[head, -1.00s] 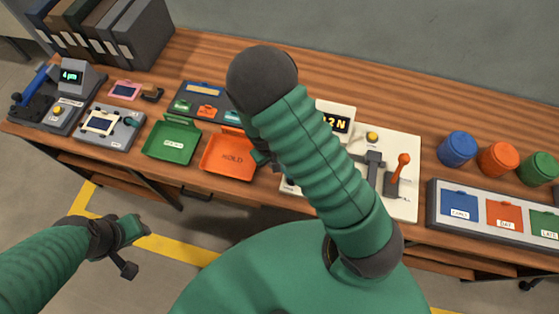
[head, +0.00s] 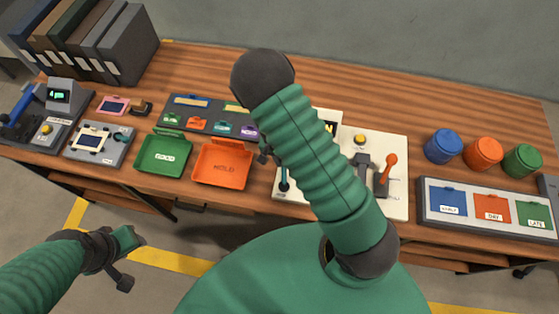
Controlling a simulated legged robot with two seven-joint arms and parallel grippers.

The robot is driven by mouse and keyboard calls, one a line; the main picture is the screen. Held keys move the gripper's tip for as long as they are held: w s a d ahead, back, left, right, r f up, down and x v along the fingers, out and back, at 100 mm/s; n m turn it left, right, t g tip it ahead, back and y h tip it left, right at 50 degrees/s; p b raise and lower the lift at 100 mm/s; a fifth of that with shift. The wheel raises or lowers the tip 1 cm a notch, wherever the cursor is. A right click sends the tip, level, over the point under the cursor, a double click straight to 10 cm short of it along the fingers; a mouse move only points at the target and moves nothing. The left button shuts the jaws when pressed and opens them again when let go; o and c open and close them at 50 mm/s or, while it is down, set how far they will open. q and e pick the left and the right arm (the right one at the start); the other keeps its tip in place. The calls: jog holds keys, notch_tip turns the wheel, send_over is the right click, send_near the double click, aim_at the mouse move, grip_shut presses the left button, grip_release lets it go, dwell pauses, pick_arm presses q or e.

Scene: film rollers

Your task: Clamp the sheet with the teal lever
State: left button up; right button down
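The sheet (head: 90,137), dark blue in a cream frame, lies on a grey fixture (head: 76,155) at the left of the bench. A small teal lever (head: 122,136) sits at that fixture's right side; whether it touches the sheet is too small to tell. Another dark teal lever (head: 284,182) stands on the white panel at centre. My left gripper (head: 128,261) is open and empty, low over the floor in front of the bench, apart from the fixture. My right forearm rises across the middle; its gripper is mostly hidden, with a dark part (head: 264,152) showing at its left edge.
A green tray (head: 163,155) and an orange tray (head: 222,164) stand right of the fixture. A pink-framed piece (head: 113,105) and a small stamp-like item (head: 141,108) lie behind it. A grey device (head: 58,95) stands left. An orange lever (head: 388,172) stands on the white panel.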

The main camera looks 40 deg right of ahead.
jog(key=shift+s+d+m, duration=0.2)
jog(key=shift+d+m, duration=0.2)
jog(key=shift+m, duration=0.2)
jog(key=c, duration=1.2)
grip_release()
jog(key=shift+s, duration=0.1)
jog(key=shift+o, duration=0.2)
notch_tip(320, 180, up, 16)
jog(key=w+a, duration=0.1)
jog(key=w, duration=0.1)
jog(key=shift+w+a+r, duration=0.25)
jog(key=shift+w+a, duration=0.15)
